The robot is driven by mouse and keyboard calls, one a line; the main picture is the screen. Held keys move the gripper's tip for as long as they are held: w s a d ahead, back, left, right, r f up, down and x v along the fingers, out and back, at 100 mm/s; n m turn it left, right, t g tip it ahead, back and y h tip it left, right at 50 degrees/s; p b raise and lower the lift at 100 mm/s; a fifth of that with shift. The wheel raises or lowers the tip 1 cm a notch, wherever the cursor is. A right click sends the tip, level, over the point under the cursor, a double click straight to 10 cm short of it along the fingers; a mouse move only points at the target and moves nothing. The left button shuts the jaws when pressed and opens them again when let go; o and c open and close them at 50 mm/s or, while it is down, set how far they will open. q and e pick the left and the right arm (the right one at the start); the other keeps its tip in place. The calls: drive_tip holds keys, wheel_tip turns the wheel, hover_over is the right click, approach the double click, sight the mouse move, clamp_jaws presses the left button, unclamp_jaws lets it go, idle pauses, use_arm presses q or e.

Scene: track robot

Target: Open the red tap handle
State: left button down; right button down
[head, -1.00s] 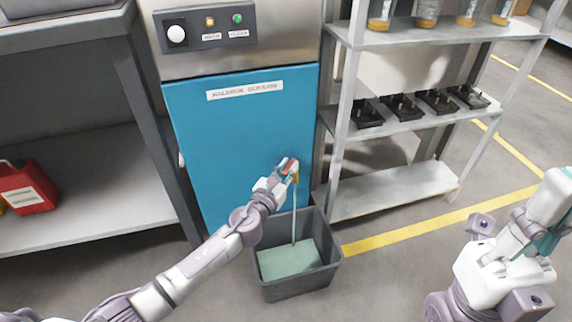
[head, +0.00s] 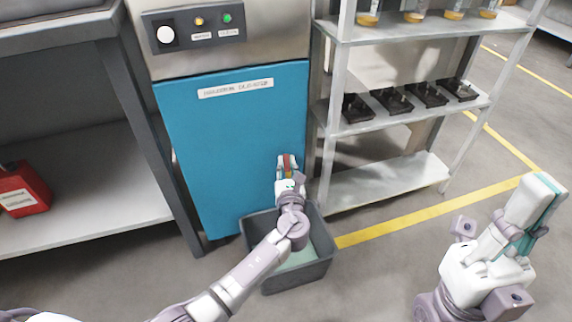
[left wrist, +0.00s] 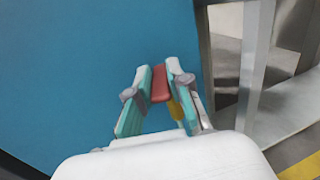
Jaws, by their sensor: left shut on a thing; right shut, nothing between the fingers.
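The red tap handle (head: 287,163) is on the lower right of the blue cabinet front. My left gripper (head: 287,161) is shut on it. In the left wrist view the handle (left wrist: 160,84) sits between the two fingertips of my left gripper (left wrist: 160,78). A yellow piece of the tap (left wrist: 176,109) shows just below it, partly covered by a finger. My left forearm hides the area below the tap in the head view. My right gripper (head: 541,188) is shut and empty at the right, away from the cabinet.
A dark grey bin (head: 322,268) with pale green contents stands below the tap, partly behind my left arm. The blue cabinet (head: 235,130) has a button panel above. A metal shelf (head: 395,185) stands at right, and a red canister (head: 22,190) sits at left.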

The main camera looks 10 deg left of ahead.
use_arm(q)
drive_tip(key=c, duration=1.1)
unclamp_jaws()
drive_tip(key=v, duration=1.2)
